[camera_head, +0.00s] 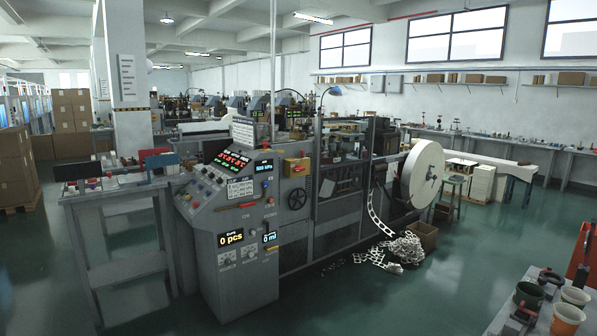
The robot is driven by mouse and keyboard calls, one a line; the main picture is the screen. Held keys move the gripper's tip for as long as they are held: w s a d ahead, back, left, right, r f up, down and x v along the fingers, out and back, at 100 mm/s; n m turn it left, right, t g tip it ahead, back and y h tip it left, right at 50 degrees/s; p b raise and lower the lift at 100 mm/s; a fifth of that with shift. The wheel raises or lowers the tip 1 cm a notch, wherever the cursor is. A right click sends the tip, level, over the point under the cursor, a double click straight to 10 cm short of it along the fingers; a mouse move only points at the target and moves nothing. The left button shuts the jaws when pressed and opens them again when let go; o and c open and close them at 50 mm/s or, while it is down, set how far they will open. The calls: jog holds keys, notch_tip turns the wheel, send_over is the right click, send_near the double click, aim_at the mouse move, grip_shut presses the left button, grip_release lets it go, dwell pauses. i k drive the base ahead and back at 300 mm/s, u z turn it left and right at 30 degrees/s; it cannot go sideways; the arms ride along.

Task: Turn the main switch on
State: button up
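The grey cup-forming machine (340,185) stands in the middle of the room, some distance from the camera. Its sloped control panel (222,190) faces me, with several buttons, red digits and a blue display. A yellow plate with a small red part (296,167) is on the machine's side, above a black handwheel (297,199). Lower on the cabinet, a display (231,239) reads "0 pcs" and another (270,237) reads "0 ml", with small knobs below. I cannot tell which control is the main switch, or its position. My gripper is not in view.
A grey table (120,192) stands left of the machine. A large white reel (421,175) and paper scrap (390,252) are at its right. A table with cups (566,318) is at bottom right. Stacked boxes (14,165) stand far left. The green floor in front is clear.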

aim_at(297, 168)
jog(key=z, duration=0.05)
jog(key=i, duration=4.5)
jog(key=z, duration=2.15)
jog(key=i, duration=1.3)
